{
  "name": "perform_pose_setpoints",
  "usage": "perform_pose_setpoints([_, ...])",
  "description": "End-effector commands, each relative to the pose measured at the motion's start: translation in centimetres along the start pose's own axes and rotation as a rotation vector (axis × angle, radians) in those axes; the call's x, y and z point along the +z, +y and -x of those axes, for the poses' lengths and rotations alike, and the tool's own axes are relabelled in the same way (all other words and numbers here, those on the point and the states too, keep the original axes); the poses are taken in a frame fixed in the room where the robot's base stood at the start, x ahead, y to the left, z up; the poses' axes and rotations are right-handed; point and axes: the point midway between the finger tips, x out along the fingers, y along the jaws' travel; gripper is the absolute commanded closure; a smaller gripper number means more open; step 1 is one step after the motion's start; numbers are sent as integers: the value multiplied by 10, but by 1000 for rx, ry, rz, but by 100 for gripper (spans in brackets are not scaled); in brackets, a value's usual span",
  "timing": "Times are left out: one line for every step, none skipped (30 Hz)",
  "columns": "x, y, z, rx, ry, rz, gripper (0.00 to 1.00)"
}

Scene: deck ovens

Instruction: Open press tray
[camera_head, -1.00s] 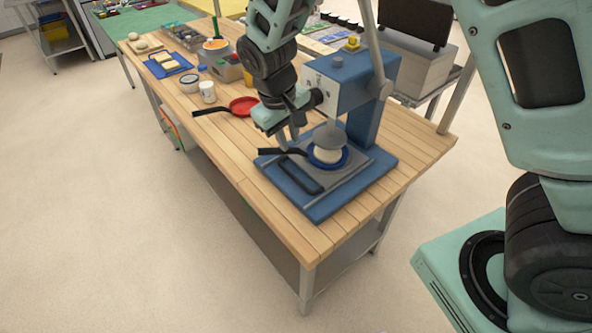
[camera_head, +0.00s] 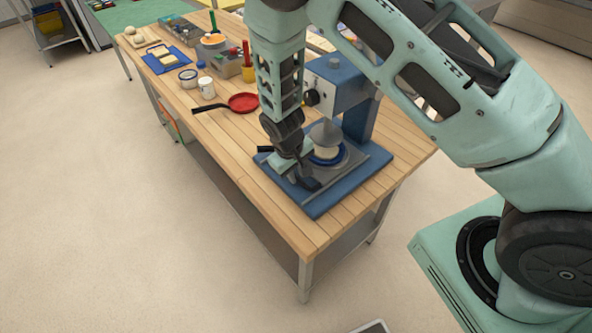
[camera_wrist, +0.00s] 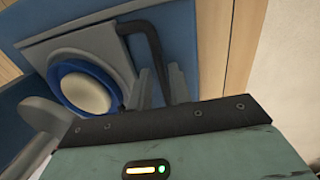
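The blue press (camera_head: 338,82) stands on the wooden table, with a grey pressing disc (camera_head: 325,133) above its grey tray (camera_head: 362,157). On the tray is a blue ring with a pale round piece (camera_wrist: 88,94) inside. The tray's dark U-shaped handle (camera_wrist: 152,38) shows in the wrist view. My gripper (camera_head: 309,182) is low over the front of the tray, at the handle. In the wrist view my gripper's fingers (camera_wrist: 160,86) are apart, with one side of the handle running down between them. I cannot tell whether they touch it. My wrist hides part of the handle in the head view.
A red pan (camera_head: 243,102) lies on the table (camera_head: 262,208) left of the press. A white mug (camera_head: 206,87), blue board (camera_head: 166,60) and containers stand farther back. The front table edge and the floor before it are clear.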

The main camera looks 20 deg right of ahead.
Motion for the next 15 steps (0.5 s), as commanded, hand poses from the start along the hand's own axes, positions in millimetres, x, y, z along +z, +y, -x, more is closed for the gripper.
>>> perform_pose_setpoints([0, 0, -1, 0, 0, 0, 80])
perform_pose_setpoints([0, 0, -1, 0, 0, 0, 80])
perform_pose_setpoints([0, 0, -1, 0, 0, 0, 80])
perform_pose_setpoints([0, 0, -1, 0, 0, 0, 80])
perform_pose_setpoints([0, 0, -1, 0, 0, 0, 80])
perform_pose_setpoints([0, 0, -1, 0, 0, 0, 80])
perform_pose_setpoints([0, 0, -1, 0, 0, 0, 80])
perform_pose_setpoints([0, 0, -1, 0, 0, 0, 89])
perform_pose_setpoints([0, 0, -1, 0, 0, 0, 100])
perform_pose_setpoints([0, 0, -1, 0, 0, 0, 100])
perform_pose_setpoints([0, 0, -1, 0, 0, 0, 100])
perform_pose_setpoints([0, 0, -1, 0, 0, 0, 100])
perform_pose_setpoints([0, 0, 0, 0, 0, 0, 100])
perform_pose_setpoints([0, 0, 0, 0, 0, 0, 100])
perform_pose_setpoints([0, -1, 0, 0, 0, 0, 100])
